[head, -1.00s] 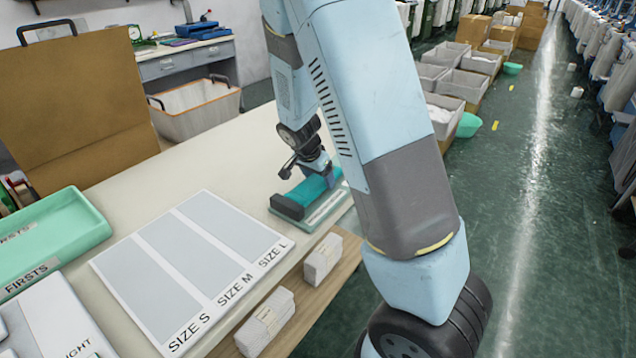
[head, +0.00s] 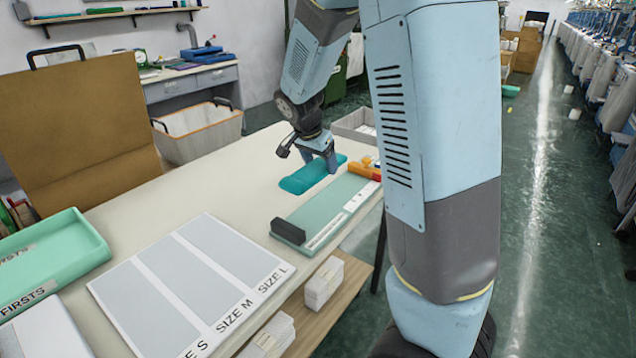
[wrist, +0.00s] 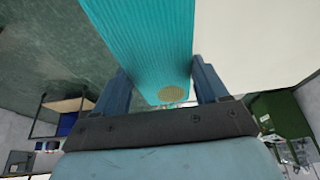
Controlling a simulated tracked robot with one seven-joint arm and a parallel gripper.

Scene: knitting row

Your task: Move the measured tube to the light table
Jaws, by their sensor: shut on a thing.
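The tube, a ribbed teal knitted piece (head: 296,184), is at the table's far side, left of the measuring board (head: 345,200). My gripper (head: 322,166) is shut on it from above, near its right part. In the wrist view the tube (wrist: 148,40) runs between my two fingers (wrist: 160,88), with a tan round patch at its near end. I cannot tell how far the tube is above the table. A white box (head: 48,332) at the lower left, cut off by the frame edge, appears to be the light table.
The size mat (head: 152,290) marked S, M and L lies between the tube and the white box. A green FIRSTS tray (head: 60,255) is at the left, a tan board (head: 85,120) behind it. White stacks (head: 324,283) sit on a shelf at the table's front.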

